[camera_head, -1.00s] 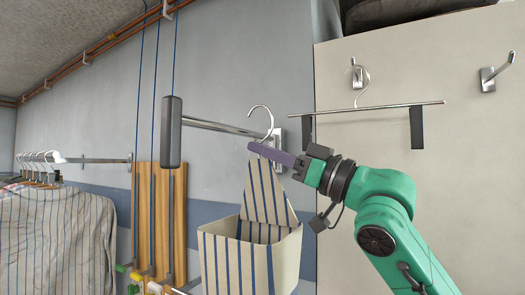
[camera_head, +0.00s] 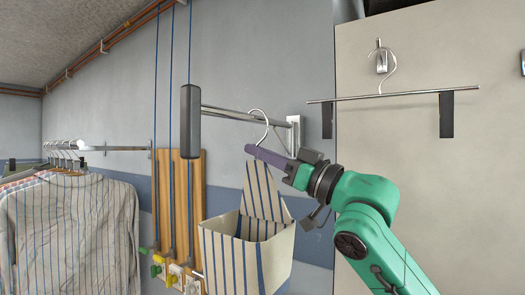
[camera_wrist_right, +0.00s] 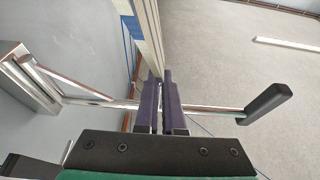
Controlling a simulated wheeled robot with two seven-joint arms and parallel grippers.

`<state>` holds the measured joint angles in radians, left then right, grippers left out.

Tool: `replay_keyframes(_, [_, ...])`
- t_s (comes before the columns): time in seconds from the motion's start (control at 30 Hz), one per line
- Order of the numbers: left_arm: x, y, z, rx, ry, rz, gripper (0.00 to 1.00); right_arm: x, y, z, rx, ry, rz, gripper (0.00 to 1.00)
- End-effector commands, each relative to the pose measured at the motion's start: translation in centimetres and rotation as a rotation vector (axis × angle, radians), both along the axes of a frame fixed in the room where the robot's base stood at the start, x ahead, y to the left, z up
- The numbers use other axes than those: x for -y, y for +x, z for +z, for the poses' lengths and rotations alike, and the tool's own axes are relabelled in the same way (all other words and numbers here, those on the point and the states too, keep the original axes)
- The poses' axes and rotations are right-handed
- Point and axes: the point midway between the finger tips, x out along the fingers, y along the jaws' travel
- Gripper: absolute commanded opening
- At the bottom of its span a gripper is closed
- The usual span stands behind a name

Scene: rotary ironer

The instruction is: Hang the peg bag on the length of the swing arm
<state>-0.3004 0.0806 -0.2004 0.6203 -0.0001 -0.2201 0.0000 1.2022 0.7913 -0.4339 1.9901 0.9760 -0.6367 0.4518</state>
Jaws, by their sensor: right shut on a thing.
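The peg bag (camera_head: 240,255) is cream with blue stripes and hangs upright in the head view, with a wire hook (camera_head: 265,128) at its top. My right gripper (camera_head: 252,150), with purple fingers, is shut on the bag just below the hook. The swing arm (camera_head: 228,113) is a metal bar from a wall bracket with a black end grip (camera_head: 190,122). The hook's curve overlaps the bar near the bracket; I cannot tell if it is over the bar or in front of it. In the right wrist view, the bar (camera_wrist_right: 215,109) crosses behind the fingers (camera_wrist_right: 160,105). My left gripper is not in view.
A clip hanger (camera_head: 400,95) hangs on a wall hook at right, close to my right arm. Striped shirts (camera_head: 70,230) hang on a rail at left. Wooden boards (camera_head: 190,200) and blue cords stand behind the bag's left side.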

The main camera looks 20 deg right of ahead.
Motion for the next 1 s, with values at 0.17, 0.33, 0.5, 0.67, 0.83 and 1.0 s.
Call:
replay_keyframes(0.17, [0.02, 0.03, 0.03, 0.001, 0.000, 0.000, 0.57, 0.01, -0.04, 0.09, 0.002, 0.001, 0.001, 0.00])
replay_keyframes(0.33, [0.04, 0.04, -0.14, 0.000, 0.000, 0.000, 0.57, 0.00, -0.05, -0.13, 0.002, 0.001, 0.001, 0.00])
replay_keyframes(0.5, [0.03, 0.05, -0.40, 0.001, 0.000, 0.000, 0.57, 0.00, -0.05, -0.49, 0.002, 0.001, 0.001, 0.00])
replay_keyframes(0.67, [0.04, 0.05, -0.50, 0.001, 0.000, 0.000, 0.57, 0.01, -0.06, -0.66, 0.002, 0.001, 0.001, 0.17])
replay_keyframes(0.83, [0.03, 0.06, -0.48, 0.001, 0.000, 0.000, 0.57, 0.00, -0.05, -0.65, 0.001, 0.000, 0.001, 0.41])
replay_keyframes(1.0, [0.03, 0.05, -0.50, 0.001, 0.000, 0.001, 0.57, 0.00, -0.02, -0.74, -0.001, 0.000, 0.000, 0.41])
